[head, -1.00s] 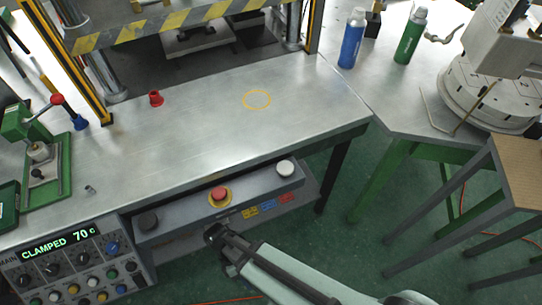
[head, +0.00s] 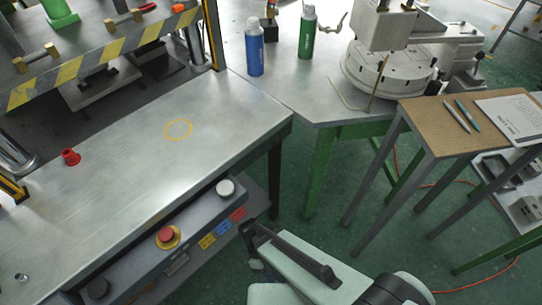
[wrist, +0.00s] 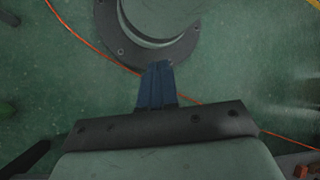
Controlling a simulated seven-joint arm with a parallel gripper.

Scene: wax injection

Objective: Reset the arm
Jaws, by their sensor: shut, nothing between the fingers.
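My gripper (wrist: 157,85) shows in the wrist view as dark blue fingers, closed together and empty, over the green floor. In the head view my pale arm reaches in from the bottom edge, in front of the metal workbench (head: 120,150). Its dark end lies just right of the bench's front panel, apart from the bench top. The fingertips are hard to make out there.
The bench's front panel carries a red button (head: 166,235) and a white button (head: 226,188). Blue (head: 254,50) and green (head: 307,35) bottles stand behind. A wooden-topped table (head: 430,115) stands right. An orange cable (wrist: 85,40) crosses the open floor.

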